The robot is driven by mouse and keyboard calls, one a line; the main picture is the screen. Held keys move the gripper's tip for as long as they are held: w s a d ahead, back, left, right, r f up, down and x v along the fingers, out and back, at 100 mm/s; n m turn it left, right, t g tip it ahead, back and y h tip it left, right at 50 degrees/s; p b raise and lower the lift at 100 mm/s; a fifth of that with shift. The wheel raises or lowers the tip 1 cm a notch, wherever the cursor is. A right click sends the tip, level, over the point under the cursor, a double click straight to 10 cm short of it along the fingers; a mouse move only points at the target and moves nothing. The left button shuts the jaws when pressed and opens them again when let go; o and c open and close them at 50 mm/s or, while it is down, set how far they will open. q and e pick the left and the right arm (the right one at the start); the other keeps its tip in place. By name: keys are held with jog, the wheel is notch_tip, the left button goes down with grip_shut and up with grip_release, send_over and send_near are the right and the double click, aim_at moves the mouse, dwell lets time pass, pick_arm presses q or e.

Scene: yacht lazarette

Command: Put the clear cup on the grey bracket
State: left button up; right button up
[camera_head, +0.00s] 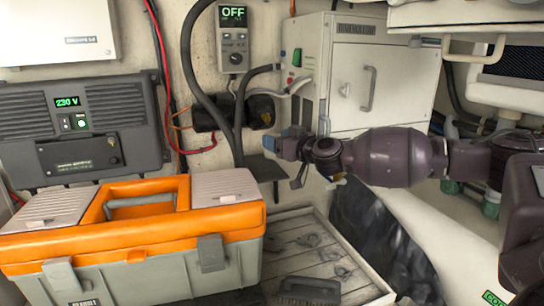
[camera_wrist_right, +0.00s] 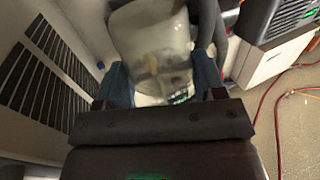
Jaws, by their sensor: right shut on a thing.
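The clear cup (camera_wrist_right: 152,45) shows in the right wrist view, see-through and pale, between the two blue fingertips. My right gripper (camera_head: 290,146) is shut on it; in the right wrist view the fingers (camera_wrist_right: 163,85) stand at either side of the cup. In the head view the cup cannot be made out clearly at the gripper. A dark grey flat plate, which looks like the grey bracket (camera_head: 262,168), sits by the wall just below and left of my right gripper. Its top looks bare. My left gripper is not in view.
An orange and grey toolbox (camera_head: 135,262) fills the lower left. A slatted crate (camera_head: 352,262) holding a dark brush (camera_head: 309,289) lies below my right arm. A white cabinet (camera_head: 352,80) stands behind the arm. Cables and a control panel (camera_head: 233,40) hang above the bracket.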

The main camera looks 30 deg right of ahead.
jog(key=w, duration=0.2)
jog(key=w+d, duration=0.1)
jog(key=w, duration=0.1)
jog(key=shift+w, duration=0.3)
jog(key=shift+f, duration=0.95)
jog(key=shift+s+f, duration=0.1)
jog(key=shift+f, duration=1.9)
jog(key=shift+w+f, duration=0.25)
jog(key=shift+f, duration=0.25)
jog(key=shift+d+f, duration=0.1)
jog(key=shift+f, duration=0.05)
jog(key=o, duration=0.6)
